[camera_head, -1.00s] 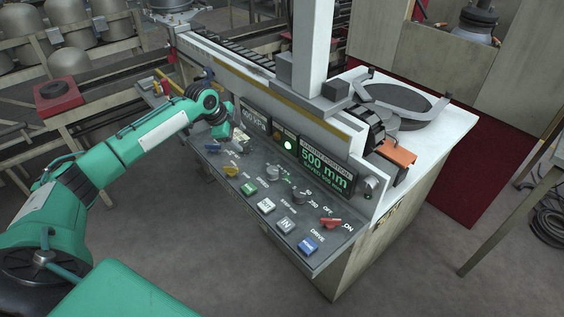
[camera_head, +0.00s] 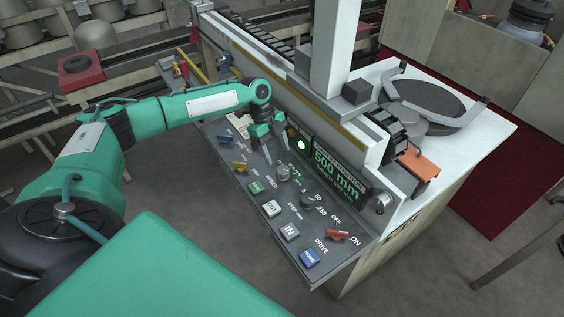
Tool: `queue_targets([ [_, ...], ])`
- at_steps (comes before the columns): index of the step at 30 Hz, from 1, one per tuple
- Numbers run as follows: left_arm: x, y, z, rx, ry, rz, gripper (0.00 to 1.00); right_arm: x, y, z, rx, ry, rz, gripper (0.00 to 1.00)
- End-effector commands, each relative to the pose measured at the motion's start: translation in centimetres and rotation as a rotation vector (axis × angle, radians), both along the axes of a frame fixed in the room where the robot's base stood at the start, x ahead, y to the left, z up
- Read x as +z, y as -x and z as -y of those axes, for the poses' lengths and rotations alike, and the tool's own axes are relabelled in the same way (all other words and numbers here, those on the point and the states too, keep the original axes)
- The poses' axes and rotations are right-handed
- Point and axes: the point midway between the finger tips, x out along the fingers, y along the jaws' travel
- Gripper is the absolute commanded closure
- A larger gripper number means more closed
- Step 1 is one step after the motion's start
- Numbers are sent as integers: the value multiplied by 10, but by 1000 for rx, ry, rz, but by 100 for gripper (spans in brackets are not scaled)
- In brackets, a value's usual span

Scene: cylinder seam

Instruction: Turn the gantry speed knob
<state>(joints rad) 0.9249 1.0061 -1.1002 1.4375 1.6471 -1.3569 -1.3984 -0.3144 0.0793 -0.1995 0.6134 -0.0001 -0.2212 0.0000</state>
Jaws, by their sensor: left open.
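The control panel (camera_head: 262,208) slopes along the near side of the machine. Two round grey knobs show on it: an upper knob (camera_head: 283,173) beside small green marks, and a lower knob (camera_head: 307,201) near the step label and numbers. The lettering at the upper knob is too small to read, so I cannot surely tell which is the gantry speed knob. My left gripper (camera_head: 275,157) hangs open above the panel, fingers pointing down, just up and left of the upper knob. It appears empty and apart from the knob. My right gripper is not in view.
A yellow switch (camera_head: 240,167), a green button (camera_head: 256,187), white buttons, a blue button (camera_head: 309,258) and a red switch (camera_head: 337,235) surround the knobs. The lit display (camera_head: 338,177) reads 500 mm and rises behind them. An upright white post (camera_head: 335,40) stands farther back.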

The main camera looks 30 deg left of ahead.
Motion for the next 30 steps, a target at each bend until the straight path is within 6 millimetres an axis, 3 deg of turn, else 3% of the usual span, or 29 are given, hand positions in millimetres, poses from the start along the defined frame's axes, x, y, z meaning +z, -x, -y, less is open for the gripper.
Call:
queue_targets([
  [9,-46,2,20,0,0,0,39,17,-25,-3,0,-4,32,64],
  [22,-57,3,23,1,-1,2,39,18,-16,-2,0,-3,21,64],
  [28,-56,3,23,1,-1,2,78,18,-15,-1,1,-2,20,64],
  [30,-56,3,23,1,-1,2,84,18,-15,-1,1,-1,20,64],
])
